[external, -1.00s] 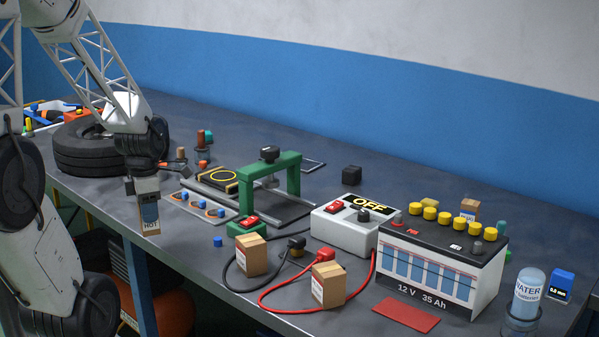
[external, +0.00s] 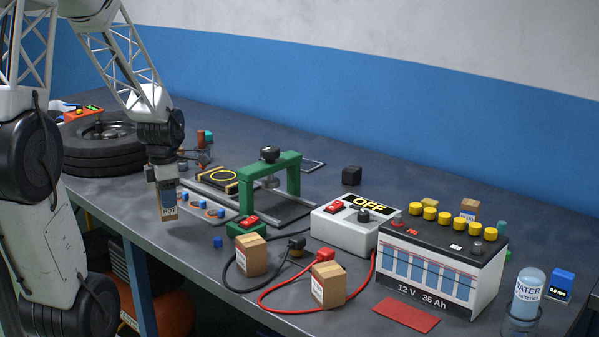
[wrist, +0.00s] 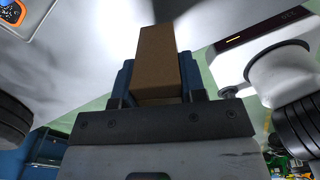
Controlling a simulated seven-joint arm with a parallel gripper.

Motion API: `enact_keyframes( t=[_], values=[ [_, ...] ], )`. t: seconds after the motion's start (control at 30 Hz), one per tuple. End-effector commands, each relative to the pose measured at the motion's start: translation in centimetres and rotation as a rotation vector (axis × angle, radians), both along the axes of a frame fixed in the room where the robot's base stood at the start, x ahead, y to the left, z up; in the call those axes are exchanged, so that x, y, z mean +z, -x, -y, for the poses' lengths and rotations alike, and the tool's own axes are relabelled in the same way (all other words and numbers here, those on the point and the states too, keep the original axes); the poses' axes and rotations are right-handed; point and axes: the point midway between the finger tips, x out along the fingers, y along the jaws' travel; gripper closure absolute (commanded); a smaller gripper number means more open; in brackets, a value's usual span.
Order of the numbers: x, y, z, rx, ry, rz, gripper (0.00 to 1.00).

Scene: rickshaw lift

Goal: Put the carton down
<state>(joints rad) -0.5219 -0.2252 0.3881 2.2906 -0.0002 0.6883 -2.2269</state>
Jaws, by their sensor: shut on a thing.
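A brown carton (external: 170,213) with a label is held upright between the blue fingers of my gripper (external: 168,192), at the left front part of the bench. In the wrist view the carton (wrist: 157,52) sits between the two fingers of my gripper (wrist: 165,85), which are shut on it. The carton's lower end is close to the bench top; I cannot tell whether it touches. Two similar cartons stand on the bench, one beside the black cable (external: 251,256) and one beside the red cable (external: 328,285).
A tyre (external: 103,147) lies behind left. The switch box (external: 341,224) and battery (external: 438,265) stand further right. Bare bench lies in front.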

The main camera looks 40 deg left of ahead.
Motion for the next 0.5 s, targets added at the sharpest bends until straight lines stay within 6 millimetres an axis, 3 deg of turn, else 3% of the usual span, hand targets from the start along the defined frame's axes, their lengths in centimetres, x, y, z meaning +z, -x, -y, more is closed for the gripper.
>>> enact_keyframes(
  t=[0.3,0.5],
  values=[
    [-0.1,0.0,0.0,0.0,0.0,0.0,0.86],
    [-1.8,0.0,0.0,0.0,0.001,-0.002,0.86]
  ],
)
